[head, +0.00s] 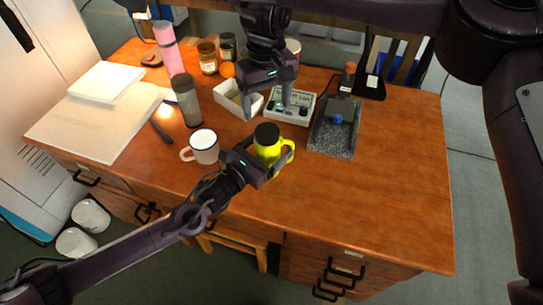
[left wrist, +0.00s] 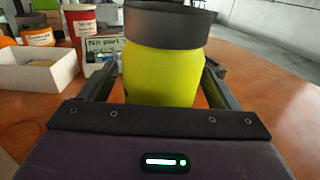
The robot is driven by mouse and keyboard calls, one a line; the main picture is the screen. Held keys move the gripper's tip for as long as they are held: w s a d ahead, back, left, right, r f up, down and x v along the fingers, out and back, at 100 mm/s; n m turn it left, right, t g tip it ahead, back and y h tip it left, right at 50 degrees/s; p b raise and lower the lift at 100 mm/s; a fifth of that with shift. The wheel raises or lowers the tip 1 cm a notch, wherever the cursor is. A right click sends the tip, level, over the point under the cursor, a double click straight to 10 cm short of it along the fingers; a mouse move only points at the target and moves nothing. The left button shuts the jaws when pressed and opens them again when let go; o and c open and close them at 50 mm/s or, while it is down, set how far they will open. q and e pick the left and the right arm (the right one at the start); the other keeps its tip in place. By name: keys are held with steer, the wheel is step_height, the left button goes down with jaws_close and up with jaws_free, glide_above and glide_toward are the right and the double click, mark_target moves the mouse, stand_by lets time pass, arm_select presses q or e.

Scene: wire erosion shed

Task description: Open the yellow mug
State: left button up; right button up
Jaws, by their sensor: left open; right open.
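The yellow mug (head: 269,149) stands upright near the middle of the desk, with its handle to the right. A dark lid (head: 267,131) sits on its top; in the left wrist view the lid (left wrist: 168,25) covers the mouth of the mug (left wrist: 162,76). My left gripper (head: 264,158) is open, low at the mug's near side, with a finger on either side of its body. My right gripper (head: 267,103) is open and empty, pointing down above and behind the lid, apart from it.
A white mug (head: 204,148) and a grey-brown tumbler (head: 187,101) stand to the left. A white open box (head: 238,101), a grey meter (head: 290,106) and a dark stone plate stand (head: 334,137) are behind and right. The desk's front right (head: 380,205) is clear.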

mark_target(267, 131)
arm_select(q)
steer(key=shift+c, duration=0.3)
steer(key=c, duration=0.5)
jaws_close()
arm_select(e)
steer(key=shift+a, duration=0.1)
step_height(267, 131, down, 8)
stand_by(0.3)
